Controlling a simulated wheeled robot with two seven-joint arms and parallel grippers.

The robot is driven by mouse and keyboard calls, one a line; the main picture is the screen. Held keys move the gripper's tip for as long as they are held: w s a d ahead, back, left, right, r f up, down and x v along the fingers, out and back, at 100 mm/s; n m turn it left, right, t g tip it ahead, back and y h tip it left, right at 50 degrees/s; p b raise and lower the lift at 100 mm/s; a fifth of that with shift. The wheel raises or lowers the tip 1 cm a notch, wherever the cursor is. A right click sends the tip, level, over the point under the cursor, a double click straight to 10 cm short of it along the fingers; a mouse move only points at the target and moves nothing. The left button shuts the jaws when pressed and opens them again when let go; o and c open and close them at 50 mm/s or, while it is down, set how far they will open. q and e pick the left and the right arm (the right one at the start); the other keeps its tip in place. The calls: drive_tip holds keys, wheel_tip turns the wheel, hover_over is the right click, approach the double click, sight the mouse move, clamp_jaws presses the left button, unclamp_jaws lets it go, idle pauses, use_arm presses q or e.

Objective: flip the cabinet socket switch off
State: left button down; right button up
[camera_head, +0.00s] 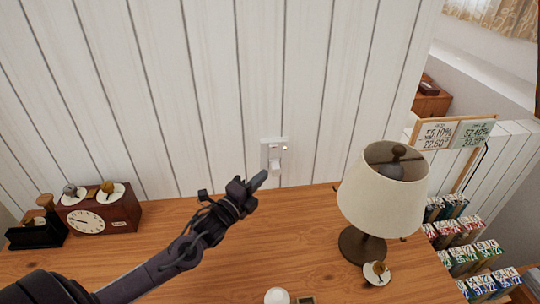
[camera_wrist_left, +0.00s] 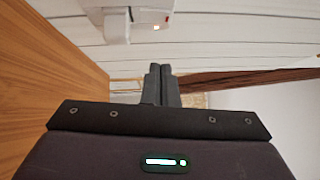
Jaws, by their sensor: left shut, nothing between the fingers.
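The cabinet socket switch (camera_head: 274,157) is a small white plate on the white plank wall, just above the wooden cabinet top. A small orange light shows at its upper right. It also shows in the left wrist view (camera_wrist_left: 117,25) at the top left, with a reddish light beside it. My left gripper (camera_head: 258,181) is shut and empty, its fingertips just below and left of the switch in the head view. In the wrist view its closed fingers (camera_wrist_left: 162,84) point forward, apart from the switch in the picture. Whether they touch it I cannot tell. My right gripper is not in view.
A table lamp (camera_head: 384,200) with a cream shade stands right of the switch. A brown clock (camera_head: 100,215) stands at the left. A small white object (camera_head: 277,296) sits at the front edge. The wooden top (camera_head: 300,225) between arm and lamp is clear.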

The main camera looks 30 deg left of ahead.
use_arm(q)
drive_tip(key=p, duration=0.1)
approach(277, 148)
drive_tip(key=w+d, duration=0.3)
drive_tip(key=w+a, duration=0.1)
drive_tip(key=w+p, duration=0.1)
drive_tip(key=w, duration=0.1)
drive_tip(key=shift+a+r, duration=0.15)
drive_tip(key=shift+a, duration=0.25)
drive_tip(key=shift+w+a, duration=0.1)
drive_tip(key=shift+w, duration=0.05)
drive_tip(key=shift+r, duration=0.2)
